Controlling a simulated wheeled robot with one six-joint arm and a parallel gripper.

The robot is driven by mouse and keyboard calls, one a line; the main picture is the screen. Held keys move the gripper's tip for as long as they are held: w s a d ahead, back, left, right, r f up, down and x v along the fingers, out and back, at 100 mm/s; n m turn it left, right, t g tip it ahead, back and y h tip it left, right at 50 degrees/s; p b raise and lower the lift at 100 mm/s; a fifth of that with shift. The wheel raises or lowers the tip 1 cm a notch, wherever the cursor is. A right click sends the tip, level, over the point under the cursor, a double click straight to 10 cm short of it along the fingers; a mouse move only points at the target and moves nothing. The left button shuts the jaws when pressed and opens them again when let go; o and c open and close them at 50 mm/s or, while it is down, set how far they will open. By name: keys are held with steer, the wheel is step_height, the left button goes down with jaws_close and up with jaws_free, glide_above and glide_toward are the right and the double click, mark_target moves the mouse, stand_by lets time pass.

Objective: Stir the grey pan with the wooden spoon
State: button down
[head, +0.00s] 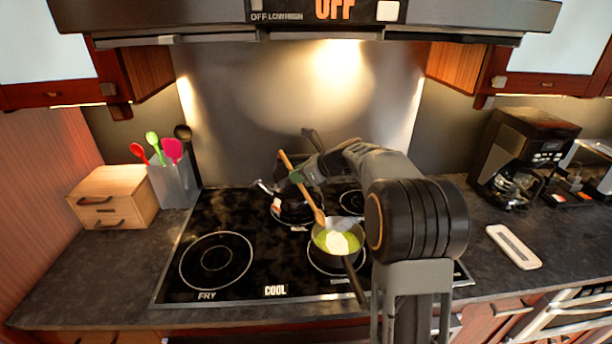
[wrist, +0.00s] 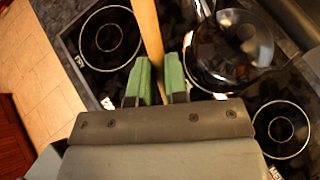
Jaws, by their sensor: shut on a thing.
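The grey pan (head: 327,258) stands on the front right burner with its dark handle pointing to the front. Yellow-green food with a pale lump (head: 338,242) lies in it. My gripper (head: 296,175) is above the back of the stove, shut on the wooden spoon (head: 308,196). The spoon slants down to the right, and its head is at the pan's left back rim; I cannot tell if it touches. In the wrist view the green fingers of my gripper (wrist: 162,88) close around the spoon's handle (wrist: 149,40). The spoon's head and the grey pan are out of that view.
A lidded dark pan (head: 290,207) stands on a back burner, close behind the grey pan; it also shows in the wrist view (wrist: 232,50). The front left burner (head: 216,260) is empty. A utensil holder (head: 174,186) and a wooden drawer box (head: 112,196) stand left.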

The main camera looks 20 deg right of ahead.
mark_target(312, 201)
steer(key=shift+w+a+f, duration=0.2)
steer(key=shift+f, duration=0.25)
steer(key=shift+s+d+f+b, duration=0.6)
steer(key=shift+f+b, duration=0.35)
steer(key=shift+f, duration=0.25)
steer(key=shift+s+d+f+b, duration=0.5)
steer(key=shift+d+f+b, duration=0.15)
steer(key=shift+f+b, duration=0.5)
steer(key=shift+s+d+f+b, duration=0.6)
steer(key=shift+f+b, duration=0.2)
steer(key=shift+f, duration=0.5)
steer(key=shift+d, duration=0.1)
